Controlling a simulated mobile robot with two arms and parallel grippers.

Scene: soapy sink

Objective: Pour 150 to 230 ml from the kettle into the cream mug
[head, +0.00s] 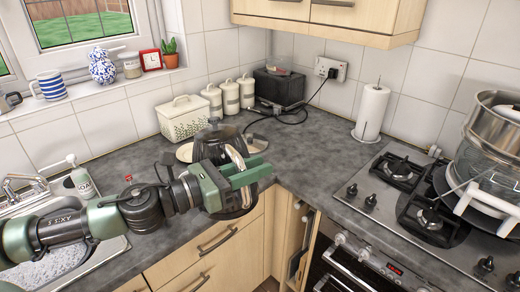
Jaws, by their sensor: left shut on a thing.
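My left gripper (240,174), with green jaws, is in the middle of the view near the counter's front edge. It is shut on the handle of a dark, glassy kettle (217,135). The kettle's rounded top shows behind the jaws and part of its dark body shows below them. The jaws hide much of it, and I cannot tell whether its base touches anything. I cannot make out the cream mug; it may be hidden behind the kettle and gripper. My right gripper is not in view.
A cream bread bin (185,118), several lidded canisters (230,97) and a black toaster (278,88) stand at the back. A paper towel roll (371,112) stands right of the corner. The hob (375,205) holds a large steel pot (490,145). The counter between is clear.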

